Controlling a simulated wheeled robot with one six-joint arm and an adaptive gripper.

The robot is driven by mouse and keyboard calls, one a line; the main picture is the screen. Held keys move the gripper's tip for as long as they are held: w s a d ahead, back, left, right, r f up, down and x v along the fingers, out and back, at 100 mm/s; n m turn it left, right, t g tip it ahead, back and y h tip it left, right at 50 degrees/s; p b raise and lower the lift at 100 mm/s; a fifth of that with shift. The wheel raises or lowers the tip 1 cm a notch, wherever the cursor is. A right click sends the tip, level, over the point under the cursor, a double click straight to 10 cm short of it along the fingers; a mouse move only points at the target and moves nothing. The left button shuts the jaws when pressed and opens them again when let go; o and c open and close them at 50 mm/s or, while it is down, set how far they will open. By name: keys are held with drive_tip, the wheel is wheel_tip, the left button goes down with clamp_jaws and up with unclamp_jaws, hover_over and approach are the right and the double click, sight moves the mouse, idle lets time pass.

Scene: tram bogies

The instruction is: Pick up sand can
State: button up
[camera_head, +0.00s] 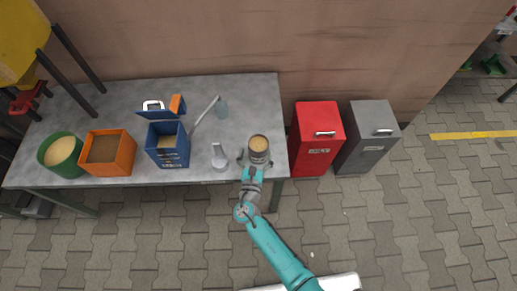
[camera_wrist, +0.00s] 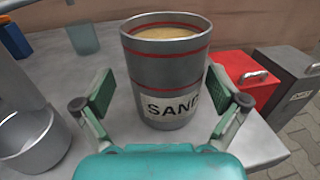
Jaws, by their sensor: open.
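The sand can (camera_head: 259,148) is a grey metal can with red rings, filled with pale sand. It stands upright near the right end of the grey table. In the wrist view the sand can (camera_wrist: 167,75) is right ahead, with a white label reading "SAN" and a partly hidden letter. My gripper (camera_head: 256,168) is at the can's near side. In the wrist view my gripper (camera_wrist: 162,98) is open, with one green-padded finger on each side of the can's lower part. A gap shows at the left finger; contact at the right finger is unclear.
A metal scoop or cup (camera_head: 219,157) stands left of the can, with a clear glass (camera_head: 222,109) behind. A blue box (camera_head: 168,146), orange box (camera_head: 108,151) and green bucket (camera_head: 61,154) stand farther left. Red (camera_head: 316,139) and grey (camera_head: 368,137) bins stand right of the table.

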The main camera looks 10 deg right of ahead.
sight(259, 136)
drive_tip(key=shift+d+x, duration=0.15)
drive_tip(key=shift+x, duration=0.95)
drive_tip(key=shift+d+x, duration=0.15)
drive_tip(key=shift+x, duration=1)
drive_tip(key=shift+s+f, duration=0.1)
drive_tip(key=c, duration=1.1)
drive_tip(key=shift+c, duration=0.2)
drive_tip(key=shift+r, duration=0.25)
drive_tip(key=shift+r, duration=4.6)
drive_tip(key=shift+r, duration=0.15)
